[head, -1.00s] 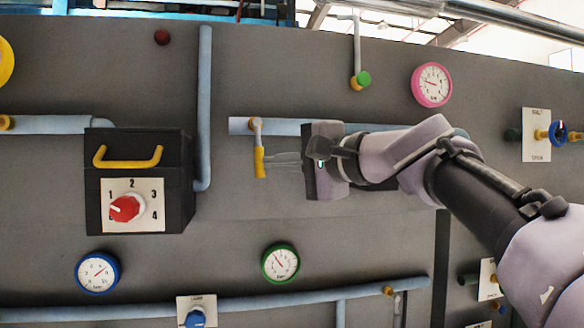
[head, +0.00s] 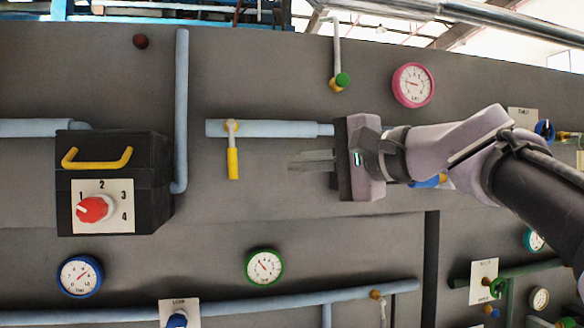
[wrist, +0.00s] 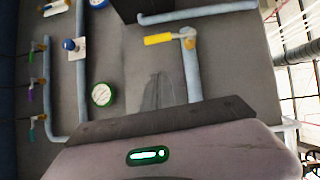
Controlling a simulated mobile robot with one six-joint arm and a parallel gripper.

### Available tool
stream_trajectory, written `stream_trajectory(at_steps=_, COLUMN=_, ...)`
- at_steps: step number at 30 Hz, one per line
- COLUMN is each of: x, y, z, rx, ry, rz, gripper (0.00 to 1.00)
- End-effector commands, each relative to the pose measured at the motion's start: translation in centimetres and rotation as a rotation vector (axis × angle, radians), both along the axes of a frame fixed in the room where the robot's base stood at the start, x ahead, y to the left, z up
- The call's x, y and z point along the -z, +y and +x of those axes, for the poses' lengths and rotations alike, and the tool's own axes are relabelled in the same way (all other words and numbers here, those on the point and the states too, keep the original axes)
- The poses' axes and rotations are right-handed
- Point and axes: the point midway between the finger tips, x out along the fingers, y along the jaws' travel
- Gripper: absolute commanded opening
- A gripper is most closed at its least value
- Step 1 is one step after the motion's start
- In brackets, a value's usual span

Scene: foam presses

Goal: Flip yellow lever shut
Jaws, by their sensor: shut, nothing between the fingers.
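The yellow lever (head: 233,163) hangs straight down from its pivot on the light-blue horizontal pipe (head: 265,128), across the pipe's line. My gripper (head: 292,161) is shut and empty, to the right of the lever and pointing left at it, with a clear gap between them. In the wrist view the lever (wrist: 160,39) lies beyond the fingertips (wrist: 158,78), its handle pointing left from the pivot.
A black box (head: 150,185) with a yellow handle and red dial juts out at left. A vertical blue pipe (head: 181,110) stands between box and lever. A green-rimmed gauge (head: 264,266) sits below, and a pink gauge (head: 413,85) at upper right.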

Motion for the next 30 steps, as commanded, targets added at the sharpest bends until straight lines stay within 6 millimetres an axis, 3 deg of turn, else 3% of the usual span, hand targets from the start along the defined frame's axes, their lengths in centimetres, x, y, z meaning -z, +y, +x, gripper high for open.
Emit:
stream_trajectory(at_steps=3, x=0.0, y=-2.0, z=-1.6, rx=0.003, ry=-0.002, rz=0.000, gripper=0.00)
stream_trajectory(at_steps=9, x=-0.1, y=-3.7, z=-3.2, rx=0.000, ry=-0.001, rz=0.001, gripper=0.00)
stream_trajectory(at_steps=25, x=0.2, y=-4.0, z=-3.3, rx=0.000, ry=0.005, rz=-0.001, gripper=0.00)
stream_trajectory(at_steps=26, x=0.8, y=-4.1, z=-3.2, rx=0.005, ry=0.016, rz=-0.006, gripper=0.00)
stream_trajectory(at_steps=28, x=4.1, y=-4.5, z=-2.7, rx=0.028, ry=0.073, rz=-0.033, gripper=0.00)
stream_trajectory(at_steps=29, x=6.4, y=-4.8, z=-2.5, rx=0.043, ry=0.111, rz=-0.053, gripper=0.00)
stream_trajectory(at_steps=30, x=10.2, y=-5.3, z=-2.4, rx=0.065, ry=0.172, rz=-0.092, gripper=0.00)
